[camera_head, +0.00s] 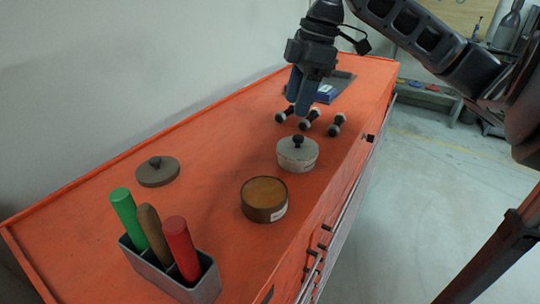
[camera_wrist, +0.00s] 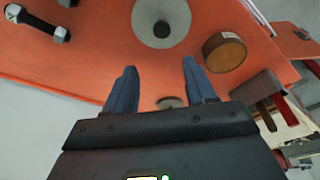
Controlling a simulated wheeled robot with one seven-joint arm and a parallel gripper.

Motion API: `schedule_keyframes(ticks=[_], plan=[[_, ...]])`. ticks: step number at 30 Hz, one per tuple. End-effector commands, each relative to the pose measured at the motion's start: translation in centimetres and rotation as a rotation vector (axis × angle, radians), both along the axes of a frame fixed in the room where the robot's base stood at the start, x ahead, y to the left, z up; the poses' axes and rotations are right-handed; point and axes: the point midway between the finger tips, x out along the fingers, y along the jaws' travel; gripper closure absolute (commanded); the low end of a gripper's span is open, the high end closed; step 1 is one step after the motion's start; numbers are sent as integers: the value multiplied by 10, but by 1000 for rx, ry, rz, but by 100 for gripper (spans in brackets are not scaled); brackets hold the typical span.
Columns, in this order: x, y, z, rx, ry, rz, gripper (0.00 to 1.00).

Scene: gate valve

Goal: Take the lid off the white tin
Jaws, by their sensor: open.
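The white tin (camera_head: 298,158) stands upright on the orange bench top (camera_head: 215,135), with its pale lid and dark knob (camera_head: 298,141) on it. In the wrist view the tin's round lid (camera_wrist: 177,18) is at the top centre, beyond my fingertips. My gripper (camera_head: 302,110) is open and empty, with blue fingers pointing down. In the head view it hangs behind and above the tin, apart from it. In the wrist view the two fingers (camera_wrist: 160,75) are spread wide with nothing between them at the tips.
A brown open tin (camera_head: 264,200) stands in front of the white tin. A loose grey-brown lid (camera_head: 158,172) lies at the left. A grey holder (camera_head: 205,286) with green, brown and red handles stands in front. Several dumbbell-like pieces (camera_head: 336,125) and a blue item (camera_head: 326,94) lie behind.

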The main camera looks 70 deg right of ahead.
Motion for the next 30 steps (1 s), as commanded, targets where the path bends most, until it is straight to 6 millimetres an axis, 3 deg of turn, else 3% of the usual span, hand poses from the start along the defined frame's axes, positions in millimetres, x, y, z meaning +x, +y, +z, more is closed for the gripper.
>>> schedule_keyframes(ticks=[3,6,24,30], plan=[[-19,-8,-1,-13,64,-12,45],[-24,-9,-6,-13,81,-14,45],[-17,-6,-74,-13,74,-12,45],[-16,-6,-79,-15,73,-13,45]])
